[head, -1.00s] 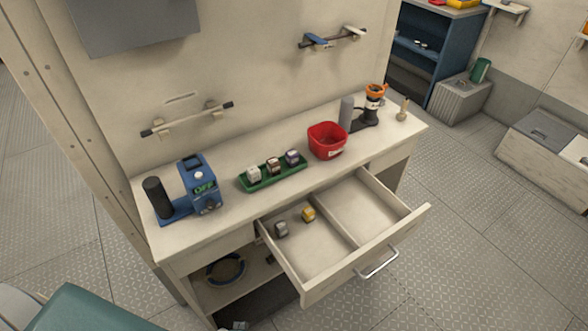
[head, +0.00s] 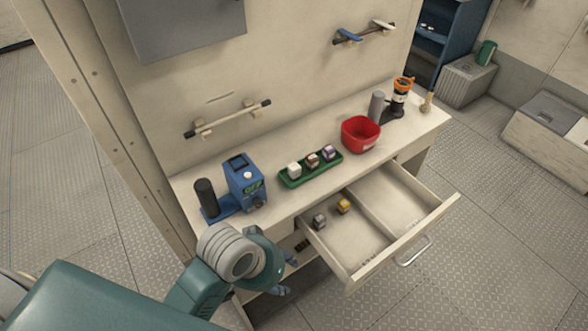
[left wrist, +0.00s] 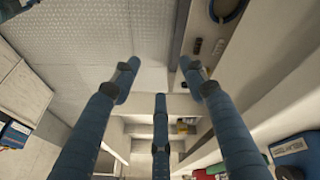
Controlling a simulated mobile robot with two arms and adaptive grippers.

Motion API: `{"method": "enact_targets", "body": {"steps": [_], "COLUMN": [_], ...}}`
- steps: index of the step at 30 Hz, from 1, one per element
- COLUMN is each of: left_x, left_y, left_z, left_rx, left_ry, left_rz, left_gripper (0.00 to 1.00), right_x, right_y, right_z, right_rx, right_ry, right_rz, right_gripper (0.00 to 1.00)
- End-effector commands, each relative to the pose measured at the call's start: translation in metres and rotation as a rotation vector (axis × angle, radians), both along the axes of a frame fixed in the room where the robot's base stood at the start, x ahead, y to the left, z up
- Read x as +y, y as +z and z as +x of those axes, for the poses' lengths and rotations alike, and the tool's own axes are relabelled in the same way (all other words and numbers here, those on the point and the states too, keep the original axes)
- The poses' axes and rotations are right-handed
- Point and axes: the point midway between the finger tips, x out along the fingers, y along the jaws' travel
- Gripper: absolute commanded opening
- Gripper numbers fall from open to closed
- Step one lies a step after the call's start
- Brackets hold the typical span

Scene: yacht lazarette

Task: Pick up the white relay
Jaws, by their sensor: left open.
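The white relay (head: 294,170) is a small block at the left end of a green tray (head: 291,184) on the bench top. A brown relay (head: 313,159) and a purple-grey relay (head: 329,152) stand beside it in the tray. My left gripper (head: 288,274) is open and empty in front of the bench, left of the open drawer, below and apart from the tray. Its blue fingers also show spread in the left wrist view (left wrist: 158,85), where I cannot make out the white relay. My right gripper is not in view.
The drawer (head: 398,242) is pulled out and holds a grey relay (head: 320,221) and a yellow relay (head: 344,206). A blue device (head: 244,182) stands left of the tray, a red bin (head: 361,134) right of it. A wall rail (head: 228,120) is behind.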

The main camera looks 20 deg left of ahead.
Motion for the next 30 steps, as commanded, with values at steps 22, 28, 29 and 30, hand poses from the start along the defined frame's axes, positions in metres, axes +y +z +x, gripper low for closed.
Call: {"method": "enact_targets", "body": {"steps": [22, 28, 29, 30], "left_x": [-0.033, 0.007, 0.012, 0.016], "left_y": [0.122, 0.185, 0.192, 0.201], "left_z": [0.178, 0.213, 0.216, 0.219], "left_rx": [0.234, 0.239, 0.237, 0.237], "left_ry": [0.510, 0.807, 0.842, 0.882], "left_rz": [0.029, 0.089, 0.093, 0.097], "left_gripper": [0.44, 0.44, 0.44, 0.44], "right_x": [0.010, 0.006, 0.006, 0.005], "right_y": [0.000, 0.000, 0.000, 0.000], "right_z": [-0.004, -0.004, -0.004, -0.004], "right_rx": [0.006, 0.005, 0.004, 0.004], "right_ry": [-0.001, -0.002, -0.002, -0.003], "right_rz": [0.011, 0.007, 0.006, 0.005], "right_gripper": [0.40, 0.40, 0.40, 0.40]}}
